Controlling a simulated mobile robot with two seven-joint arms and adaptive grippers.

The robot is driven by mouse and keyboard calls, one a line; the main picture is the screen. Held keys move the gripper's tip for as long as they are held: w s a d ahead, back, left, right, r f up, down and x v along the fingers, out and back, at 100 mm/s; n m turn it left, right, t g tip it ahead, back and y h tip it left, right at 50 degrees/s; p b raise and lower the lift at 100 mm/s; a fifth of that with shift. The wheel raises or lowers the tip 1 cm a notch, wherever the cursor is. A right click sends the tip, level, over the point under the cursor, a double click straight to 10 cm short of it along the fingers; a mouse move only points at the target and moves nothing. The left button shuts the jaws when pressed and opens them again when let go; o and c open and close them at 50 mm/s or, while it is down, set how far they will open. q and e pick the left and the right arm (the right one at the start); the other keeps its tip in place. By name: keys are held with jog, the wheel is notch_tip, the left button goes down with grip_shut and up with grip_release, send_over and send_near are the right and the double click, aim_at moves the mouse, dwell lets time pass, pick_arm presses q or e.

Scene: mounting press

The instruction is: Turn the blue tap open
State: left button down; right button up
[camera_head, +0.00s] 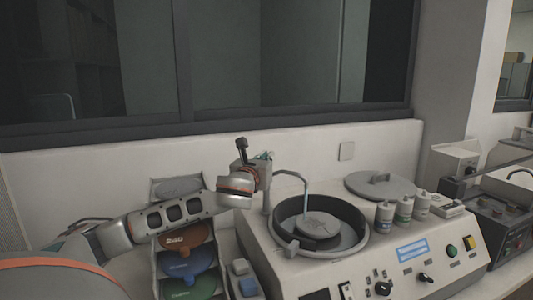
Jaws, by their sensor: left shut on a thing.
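My left arm comes in from the left, and its gripper (262,168) is at the tap post, at the back left of the press. The gripper is shut on the blue tap (265,156), of which only a small bluish bit shows; the fingers and wrist hide the rest. A thin curved spout (291,173) runs right from the post over the round bowl (320,225). A thin pale blue line hangs from the spout's end into the bowl; I cannot tell whether it is water or a tube. My right gripper is not in view.
The press housing (345,272) has knobs and buttons on its front. Several bottles (404,209) and a round lid (380,185) stand right of the bowl. A rack with coloured discs (188,262) stands below my left arm. A wall and window are close behind.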

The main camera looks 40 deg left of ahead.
pick_arm(q)
jog(key=n+g+y, duration=0.1)
jog(key=y, duration=0.1)
jog(key=n+g+y, duration=0.2)
jog(key=shift+w+d+f, duration=0.1)
jog(key=shift+d+f, duration=0.05)
jog(key=shift+d, duration=0.05)
jog(key=shift+a+n+g+y, duration=0.15)
jog(key=shift+n+g+y, duration=1.85)
jog(key=shift+g, duration=0.4)
jog(key=c, duration=2.2)
grip_release()
jog(key=shift+a, duration=0.1)
jog(key=shift+g, duration=0.3)
jog(key=v, duration=1.2)
jog(key=shift+f, duration=0.15)
jog(key=shift+f, duration=0.1)
